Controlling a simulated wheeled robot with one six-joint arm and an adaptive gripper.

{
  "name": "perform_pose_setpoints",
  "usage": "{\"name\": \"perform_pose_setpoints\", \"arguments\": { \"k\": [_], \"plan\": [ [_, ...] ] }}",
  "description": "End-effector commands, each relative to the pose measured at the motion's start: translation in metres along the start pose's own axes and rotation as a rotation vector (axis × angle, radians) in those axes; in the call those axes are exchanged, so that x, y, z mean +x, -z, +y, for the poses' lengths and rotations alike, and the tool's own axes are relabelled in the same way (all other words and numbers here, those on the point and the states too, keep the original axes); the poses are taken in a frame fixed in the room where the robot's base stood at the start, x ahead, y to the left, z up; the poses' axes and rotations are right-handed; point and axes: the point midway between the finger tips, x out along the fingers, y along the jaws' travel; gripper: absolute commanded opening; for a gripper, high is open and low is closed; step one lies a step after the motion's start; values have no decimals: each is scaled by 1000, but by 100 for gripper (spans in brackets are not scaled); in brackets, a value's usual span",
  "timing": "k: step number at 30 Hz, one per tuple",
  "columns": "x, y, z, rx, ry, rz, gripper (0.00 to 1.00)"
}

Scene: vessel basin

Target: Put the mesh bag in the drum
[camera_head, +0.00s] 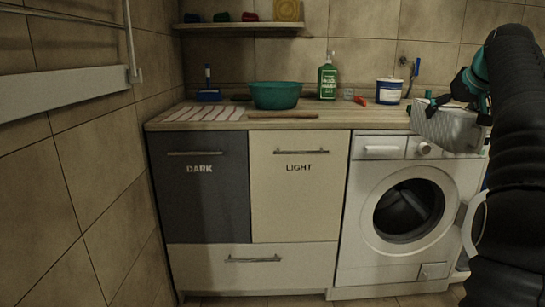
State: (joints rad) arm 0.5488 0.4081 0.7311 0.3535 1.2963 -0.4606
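The mesh bag (443,128) is a pale grey, box-like bundle in front of the counter's right end. My gripper (456,103) is above it, with its fingers closed on the bag's upper part; my dark arm hides some of its right side. The bag hangs in the air in front of the washing machine's (355,225) upper right. The drum (405,212) is the dark inside of the round opening, below and to the left of the bag. The door (473,222) appears swung open to the right, partly hidden by my arm.
The wooden counter (225,123) bears a teal basin (276,96), a green bottle (327,82), a white-and-blue tub (388,92) and a red item (361,100). DARK (199,205) and LIGHT (295,205) fronts are closed. Space before the drum opening looks clear.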

Motion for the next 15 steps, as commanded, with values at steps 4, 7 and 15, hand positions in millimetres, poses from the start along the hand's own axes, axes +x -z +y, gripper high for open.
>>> {"name": "perform_pose_setpoints", "arguments": {
  "k": [4,7,15],
  "plan": [
    [65,-15,-10,30,-28,-8,44],
    [109,-30,-19,50,-49,-8,44],
    [219,-95,-59,89,-88,-8,44]
  ]
}}
